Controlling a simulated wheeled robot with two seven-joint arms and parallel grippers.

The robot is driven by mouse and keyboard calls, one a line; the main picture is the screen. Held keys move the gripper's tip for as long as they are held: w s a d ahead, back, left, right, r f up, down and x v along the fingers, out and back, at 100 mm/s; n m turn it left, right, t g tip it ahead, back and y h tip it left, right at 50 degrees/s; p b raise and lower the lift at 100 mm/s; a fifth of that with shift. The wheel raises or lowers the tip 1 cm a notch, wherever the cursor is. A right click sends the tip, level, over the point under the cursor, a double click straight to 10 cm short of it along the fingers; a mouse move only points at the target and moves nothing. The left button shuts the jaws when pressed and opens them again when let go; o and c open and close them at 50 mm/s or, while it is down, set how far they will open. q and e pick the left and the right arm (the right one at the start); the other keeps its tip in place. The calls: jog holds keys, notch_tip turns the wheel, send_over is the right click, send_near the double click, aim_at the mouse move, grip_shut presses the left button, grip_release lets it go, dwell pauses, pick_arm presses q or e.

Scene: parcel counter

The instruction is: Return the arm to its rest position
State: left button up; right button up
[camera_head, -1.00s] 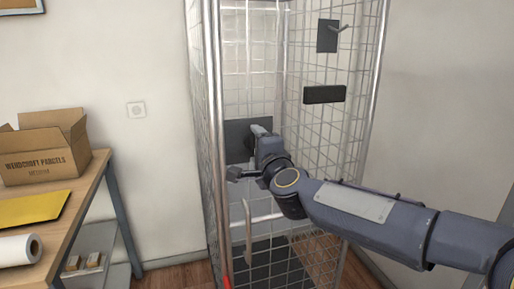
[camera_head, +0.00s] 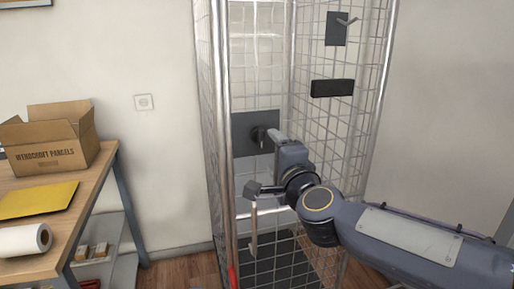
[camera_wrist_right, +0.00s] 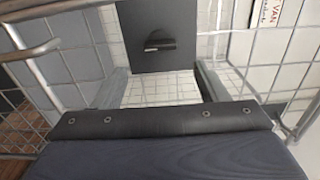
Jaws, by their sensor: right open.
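My right arm reaches in from the right in the head view. Its gripper (camera_head: 262,164) is open and empty, in front of the wire cage (camera_head: 222,130). A dark plate (camera_head: 240,146) with a black knob-like fitting (camera_head: 258,134) is on the cage's back mesh. In the right wrist view the two fingers of my gripper (camera_wrist_right: 163,85) stand wide apart with nothing between them. The plate (camera_wrist_right: 135,20) and its fitting (camera_wrist_right: 160,43) show beyond, apart from the fingers. My left gripper is not in view.
A wooden table (camera_head: 107,166) at left bears an open cardboard box (camera_head: 52,147), a yellow envelope (camera_head: 38,199) and a white roll (camera_head: 22,240). A black block (camera_head: 332,88) and a hook plate (camera_head: 337,29) are on the cage's right side.

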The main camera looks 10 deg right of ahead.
jog(key=s+d+f+n+g+y+p, duration=0.1)
jog(key=s+f+n+g+p, duration=0.3)
jog(key=s, duration=0.5)
jog(key=s+f+n+g+y+p, duration=0.1)
jog(key=s+f+n+g+p, duration=0.3)
jog(key=s, duration=0.5)
jog(key=s+d+f+n+g+y+p, duration=0.1)
jog(key=s+f+n+g+p, duration=0.3)
jog(key=s+n, duration=0.4)
jog(key=shift+s+d+f, duration=0.35)
jog(key=shift+s+f, duration=0.1)
jog(key=shift+s, duration=0.5)
jog(key=shift+c, duration=0.4)
